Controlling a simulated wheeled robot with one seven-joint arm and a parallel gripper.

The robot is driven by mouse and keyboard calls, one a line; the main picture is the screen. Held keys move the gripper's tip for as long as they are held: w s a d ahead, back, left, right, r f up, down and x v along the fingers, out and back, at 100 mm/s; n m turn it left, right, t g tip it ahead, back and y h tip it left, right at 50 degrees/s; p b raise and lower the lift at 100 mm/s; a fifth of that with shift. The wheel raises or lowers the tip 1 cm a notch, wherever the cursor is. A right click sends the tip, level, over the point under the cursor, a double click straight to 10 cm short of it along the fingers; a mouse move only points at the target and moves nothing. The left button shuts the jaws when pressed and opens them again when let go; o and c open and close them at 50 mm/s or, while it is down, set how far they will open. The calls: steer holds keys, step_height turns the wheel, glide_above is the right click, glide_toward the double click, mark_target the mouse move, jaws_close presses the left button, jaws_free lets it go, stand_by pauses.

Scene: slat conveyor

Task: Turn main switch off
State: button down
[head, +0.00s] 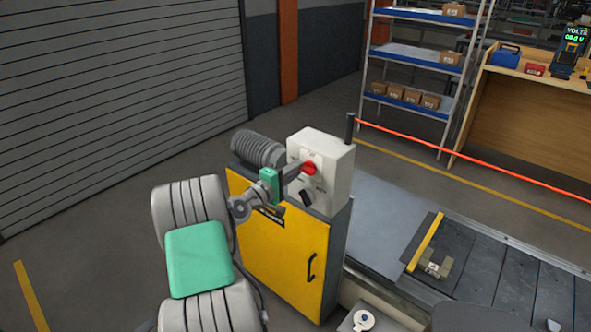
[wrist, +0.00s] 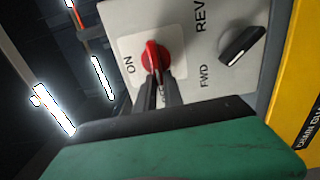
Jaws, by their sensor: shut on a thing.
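The main switch (head: 310,169) is a red rotary knob on the front of a pale control box. It shows close up in the wrist view (wrist: 152,56) on a white plate marked ON, with the ON label to its left. A second label is partly hidden by my fingers. My gripper (head: 299,170) reaches the box from the left; its dark fingers in the wrist view (wrist: 157,76) are shut on the red knob's handle. The handle stands near vertical in the wrist view, not pointing at ON.
A black FWD/REV selector (head: 306,198) sits below the red knob. The box stands on a yellow cabinet (head: 285,250) with a black handle. A slat conveyor (head: 480,275) lies to the right, carrying a small brown part (head: 433,264). A dark post (head: 350,128) rises behind the box.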

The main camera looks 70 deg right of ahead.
steer(key=c, duration=1.5)
jaws_free()
steer(key=shift+o, duration=0.2)
steer(key=b+v, duration=0.1)
steer(key=v, duration=0.6)
steer(key=shift+w+a, duration=0.2)
steer(key=shift+a, duration=0.2)
